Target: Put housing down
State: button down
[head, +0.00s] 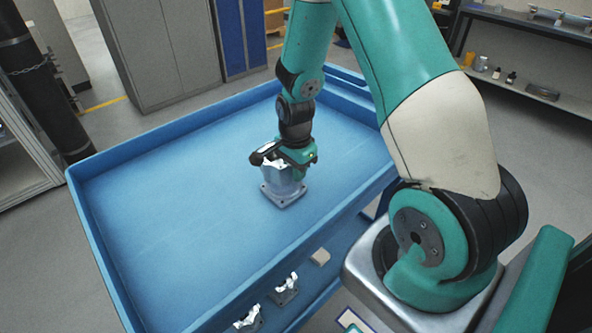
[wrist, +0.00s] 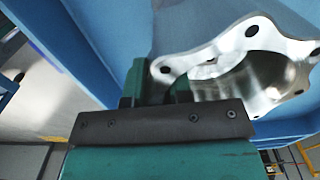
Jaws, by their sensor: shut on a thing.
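A silvery machined housing (head: 283,187) with a square flanged base stands upright in the blue tray (head: 170,200) of a cart, or just above its floor; I cannot tell if it touches. My gripper (head: 285,163) is above it and shut on its upper part. In the wrist view the housing (wrist: 245,75) shows its flange with bolt holes and a round bore, its edge between the green fingers (wrist: 160,90). Part of the housing's top is hidden by the gripper.
The tray floor around the held housing is clear. Raised blue walls edge the tray. Grey cabinets (head: 165,50) stand behind.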

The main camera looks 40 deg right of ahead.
jog(key=shift+f, duration=0.2)
jog(key=shift+f, duration=0.15)
jog(key=c, duration=1)
grip_release()
jog(key=shift+c, duration=0.2)
